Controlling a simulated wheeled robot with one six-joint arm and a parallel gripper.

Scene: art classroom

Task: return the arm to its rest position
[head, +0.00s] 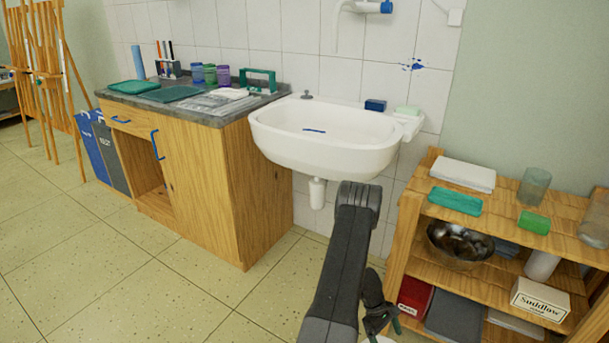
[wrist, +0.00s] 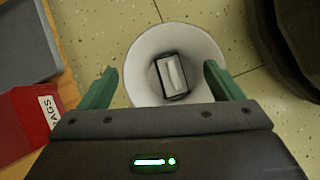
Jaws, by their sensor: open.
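My arm (head: 343,265) reaches forward and bends down in front of the sink in the head view. My gripper (head: 382,332) hangs at its end near the bottom edge, pointing down. In the wrist view its two green fingers (wrist: 160,69) are spread wide with nothing between them. Below them is a round white bin (wrist: 138,40) on the floor, seen from above. A small dark-edged block with a pale face (wrist: 172,74) lies inside the bin, apart from the fingers.
A wooden shelf (head: 399,240) with a metal bowl (head: 459,243) and boxes stands close on the right. A white sink (head: 325,145) is ahead, beside a wooden cabinet (head: 205,185). A red box (wrist: 28,118) lies left of the gripper. The tiled floor (head: 95,255) at left is clear.

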